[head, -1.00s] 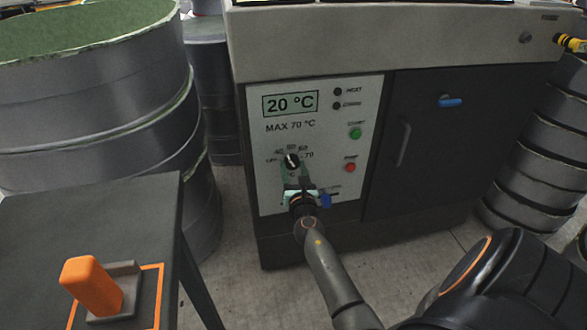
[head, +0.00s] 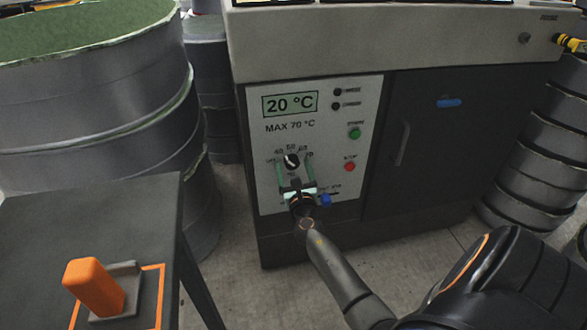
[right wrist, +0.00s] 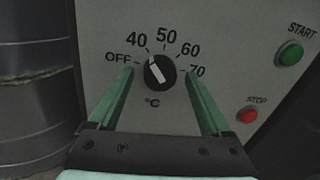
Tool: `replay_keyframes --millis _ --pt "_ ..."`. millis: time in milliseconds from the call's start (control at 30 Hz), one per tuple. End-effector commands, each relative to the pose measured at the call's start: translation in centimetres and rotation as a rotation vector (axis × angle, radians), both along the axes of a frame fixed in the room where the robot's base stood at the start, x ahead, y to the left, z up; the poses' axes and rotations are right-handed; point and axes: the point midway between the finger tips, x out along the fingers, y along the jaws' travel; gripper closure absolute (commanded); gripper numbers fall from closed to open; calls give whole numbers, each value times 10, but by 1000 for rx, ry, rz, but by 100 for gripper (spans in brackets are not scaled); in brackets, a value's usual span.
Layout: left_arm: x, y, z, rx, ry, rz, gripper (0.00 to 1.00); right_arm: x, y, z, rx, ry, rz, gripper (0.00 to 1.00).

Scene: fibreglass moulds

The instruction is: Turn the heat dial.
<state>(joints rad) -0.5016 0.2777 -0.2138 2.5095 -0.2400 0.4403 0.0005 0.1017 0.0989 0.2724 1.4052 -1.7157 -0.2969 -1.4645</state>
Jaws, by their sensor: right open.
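The heat dial (head: 292,161) is a round black knob with a white mark on the white control panel. In the right wrist view the dial (right wrist: 160,72) shows its mark tilted up and left, roughly toward the 40 to 50 side of the scale. My right gripper (head: 294,166) is open, with its green fingers spread on either side of the dial. In the right wrist view the fingers of the gripper (right wrist: 160,75) stand apart from the knob, with gaps on both sides. The display (head: 290,103) reads 20 °C. My left gripper is out of view.
A green start button (head: 355,133) and a red stop button (head: 349,167) sit right of the dial. A blue knob (head: 326,199) is close beside my right gripper. A dark table (head: 150,210) with an orange block (head: 95,287) stands at left, by large grey drums (head: 90,120).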

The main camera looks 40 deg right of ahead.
Motion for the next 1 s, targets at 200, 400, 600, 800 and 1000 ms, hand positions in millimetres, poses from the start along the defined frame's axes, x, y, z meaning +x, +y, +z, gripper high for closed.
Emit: replay_keyframes --millis 200,400,600,800,1000 --pt "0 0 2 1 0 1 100 -6 4 -1 1 3 2 18" --pt "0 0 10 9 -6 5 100 -32 21 -1 1 4 2 18" --pt "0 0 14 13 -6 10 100 -67 44 -2 1 4 2 18" --pt "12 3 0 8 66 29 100 -94 60 -3 -1 3 0 18" --pt "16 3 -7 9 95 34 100 -104 67 -3 0 0 0 18"
